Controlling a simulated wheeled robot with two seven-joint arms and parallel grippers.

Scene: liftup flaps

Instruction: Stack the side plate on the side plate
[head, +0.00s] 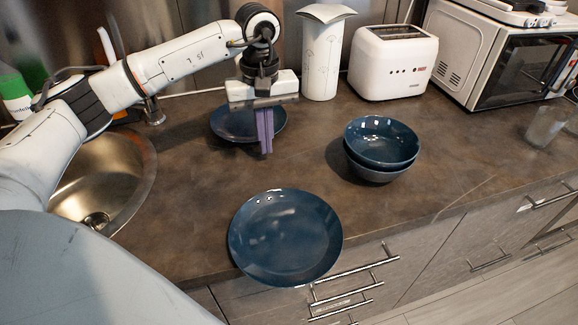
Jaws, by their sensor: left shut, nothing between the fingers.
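One dark blue side plate (285,240) lies on the counter at the front edge, in the middle of the head view. A second dark blue side plate (226,122) lies farther back near the wall, partly hidden behind my left gripper. My left gripper (265,150) points down in front of the back plate, with its purple fingers together and nothing held. I cannot tell whether the fingers touch that plate. My right gripper is not in view.
Two stacked dark blue bowls (382,142) stand right of the plates. A round sink (125,180) is at left. Glasses (545,125) stand far right. The counter between the plates is clear.

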